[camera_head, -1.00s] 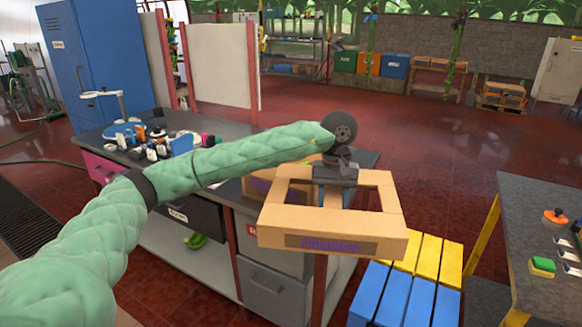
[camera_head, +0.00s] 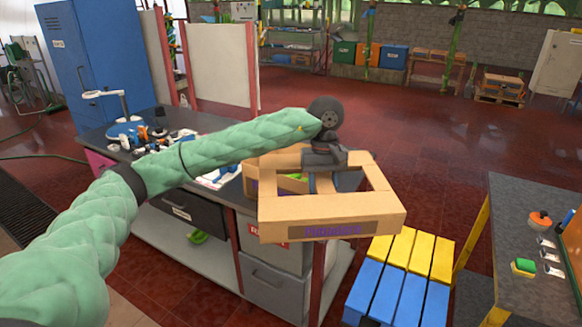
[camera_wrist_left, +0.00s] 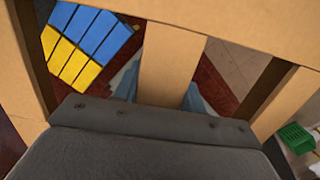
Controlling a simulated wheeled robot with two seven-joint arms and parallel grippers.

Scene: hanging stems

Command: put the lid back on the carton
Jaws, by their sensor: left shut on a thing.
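The lid (camera_head: 330,218) is a tan cardboard frame with openings, a middle bar and purple lettering on its front side. My left gripper (camera_head: 320,170) is shut on the lid's middle bar and holds it in the air past the bench edge. In the left wrist view the bar (camera_wrist_left: 170,65) runs up from my dark gripper body. The carton (camera_head: 262,165), also tan cardboard, stands on the grey bench behind the lid. The lid hides much of it, and something green shows within its outline. My right gripper is not in view.
The bench (camera_head: 110,150) holds small tools at its left. A blue and yellow slatted stand (camera_head: 405,275) is below and right of the lid. A second table (camera_head: 535,215) with small items is at the right. Red floor behind is open.

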